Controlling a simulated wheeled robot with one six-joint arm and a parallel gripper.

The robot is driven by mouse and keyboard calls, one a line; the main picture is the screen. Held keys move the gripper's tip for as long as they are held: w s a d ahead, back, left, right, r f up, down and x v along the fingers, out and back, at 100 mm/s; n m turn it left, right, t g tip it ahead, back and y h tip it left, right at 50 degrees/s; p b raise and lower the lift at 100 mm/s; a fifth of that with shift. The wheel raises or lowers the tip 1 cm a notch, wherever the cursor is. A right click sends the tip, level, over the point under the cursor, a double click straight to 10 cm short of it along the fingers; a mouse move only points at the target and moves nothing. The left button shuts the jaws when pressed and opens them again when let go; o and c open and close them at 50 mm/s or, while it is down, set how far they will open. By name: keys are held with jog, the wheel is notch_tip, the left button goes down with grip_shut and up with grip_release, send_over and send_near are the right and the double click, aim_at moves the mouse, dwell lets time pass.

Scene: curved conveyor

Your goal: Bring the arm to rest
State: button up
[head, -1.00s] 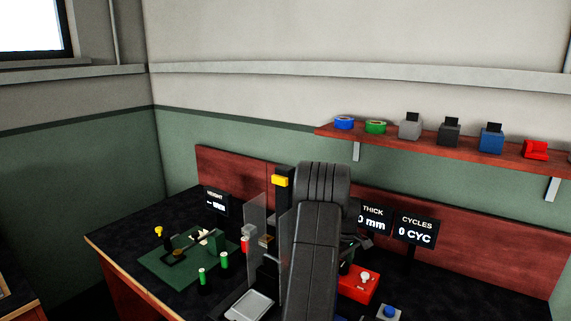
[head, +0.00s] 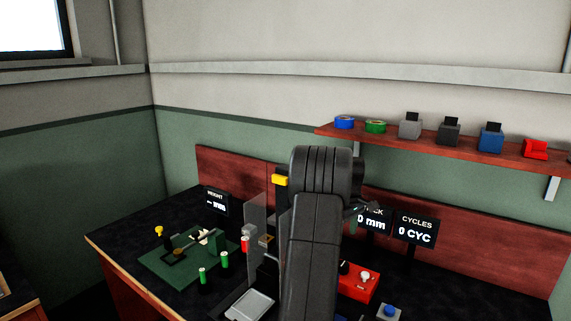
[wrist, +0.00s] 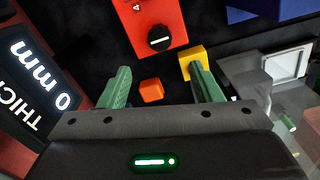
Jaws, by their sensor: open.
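In the wrist view my gripper (wrist: 160,88) has its two green fingers spread wide, with nothing between them. A small orange block (wrist: 151,91) shows beyond and between the fingertips, on the dark bench top. In the head view my arm stands upright in front of the bench and hides part of it. The end of my gripper shows only in part at the arm's right side, in front of the THICK display (head: 375,222).
A red box with a black knob (wrist: 150,28) and a yellow block (wrist: 193,62) lie near the gripper. A clear panel (head: 256,215), a CYCLES display (head: 415,229), a metal tray (head: 250,304) and a green mat (head: 160,268) are on the bench. A shelf (head: 400,138) runs above right.

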notch_tip(320, 180, down, 13)
jog(key=shift+r, duration=0.2)
jog(key=m, duration=0.5)
jog(key=shift+w+p, duration=0.1)
jog(key=shift+p, duration=0.3)
jog(key=m, duration=0.6)
jog(key=shift+p, duration=0.35)
jog(key=m+p, duration=0.1)
jog(key=m, duration=0.4)
jog(key=shift+d+r, duration=0.1)
jog(key=m+p, duration=0.2)
jog(key=m, duration=0.3)
